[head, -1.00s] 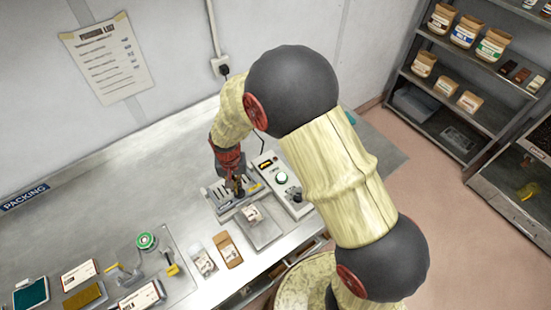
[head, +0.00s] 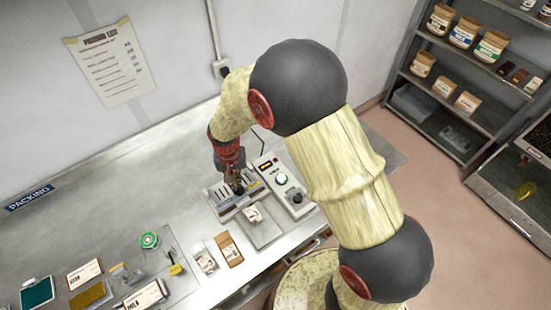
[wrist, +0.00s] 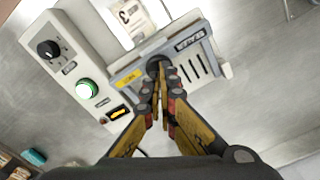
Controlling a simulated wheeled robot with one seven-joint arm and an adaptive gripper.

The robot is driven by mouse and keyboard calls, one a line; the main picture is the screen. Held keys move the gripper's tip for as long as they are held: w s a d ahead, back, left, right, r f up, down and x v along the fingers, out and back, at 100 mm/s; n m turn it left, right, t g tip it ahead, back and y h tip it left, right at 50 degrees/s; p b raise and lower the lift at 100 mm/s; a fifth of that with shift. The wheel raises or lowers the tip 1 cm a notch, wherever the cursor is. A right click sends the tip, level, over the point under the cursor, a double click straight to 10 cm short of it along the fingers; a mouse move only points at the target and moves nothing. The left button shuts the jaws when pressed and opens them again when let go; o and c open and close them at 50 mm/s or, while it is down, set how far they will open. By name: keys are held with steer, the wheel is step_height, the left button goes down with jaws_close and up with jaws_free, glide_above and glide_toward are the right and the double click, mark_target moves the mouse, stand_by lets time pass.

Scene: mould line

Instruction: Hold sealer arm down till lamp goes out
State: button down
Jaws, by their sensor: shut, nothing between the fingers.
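The sealer (head: 222,199) stands on the metal bench, its slotted grey arm (wrist: 196,50) showing in the wrist view. My gripper (wrist: 160,84) is shut and empty, its fingertips at the black knob (wrist: 154,65) on the sealer arm. They seem to touch it, but the contact is partly hidden. The control box (head: 290,192) beside it carries an amber lamp (wrist: 119,113) in a dark window, which looks lit. It also shows in the head view (head: 265,165). A round green light or button (wrist: 86,88) and a black dial (wrist: 47,49) sit on the same box.
A white pouch (head: 252,214) lies on the sealer's front plate. Further packs (head: 229,249) lie to its left, then a green roll (head: 149,240) and cards (head: 84,274). A shelf rack (head: 440,105) stands at the right.

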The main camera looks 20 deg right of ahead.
step_height(320, 180, up, 6)
steer(key=p, duration=0.3)
steer(key=shift+f, duration=0.2)
stand_by(0.4)
steer(key=shift+s, duration=0.1)
stand_by(0.4)
steer(key=s+d+r+n+t+b, duration=0.1)
steer(key=s+d+r+t+b, duration=0.1)
steer(key=s+d+r+b, duration=0.2)
steer(key=s+d+r+n+t+b, duration=0.1)
steer(key=s+d+r+t+b, duration=0.2)
steer(key=s+d+b, duration=0.7)
steer(key=s+r+b, duration=0.1)
steer(key=s+b, duration=0.4)
steer(key=b, duration=0.2)
steer(key=shift+s+d+r+n+t, duration=0.15)
steer(key=shift+s+r+n+t, duration=0.15)
steer(key=shift+s+n, duration=0.1)
